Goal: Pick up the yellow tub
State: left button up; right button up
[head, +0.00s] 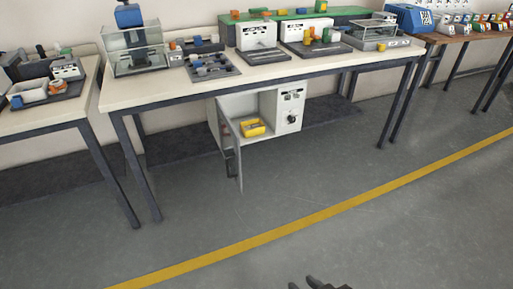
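The yellow tub (253,128) sits inside a white cabinet (291,112) under the long table. The cabinet door (231,150) stands open toward me, on the left side of the opening. My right gripper (319,284) shows only in part at the bottom edge of the head view, over the floor and far from the tub. Its two dark fingers look apart, with nothing seen between them. My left gripper is not in view.
The long table (300,68) stands above the cabinet, carrying several devices and blocks. Its legs (131,165) flank the space below. Another table (50,112) stands at left. The grey floor (300,185), crossed by a yellow line (312,218), is clear before the cabinet.

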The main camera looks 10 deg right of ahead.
aim_at(254, 127)
jog(key=u, duration=0.85)
jog(key=i, duration=1.3)
jog(key=z, duration=0.55)
jog(key=i, duration=1.05)
jog(key=u, duration=0.05)
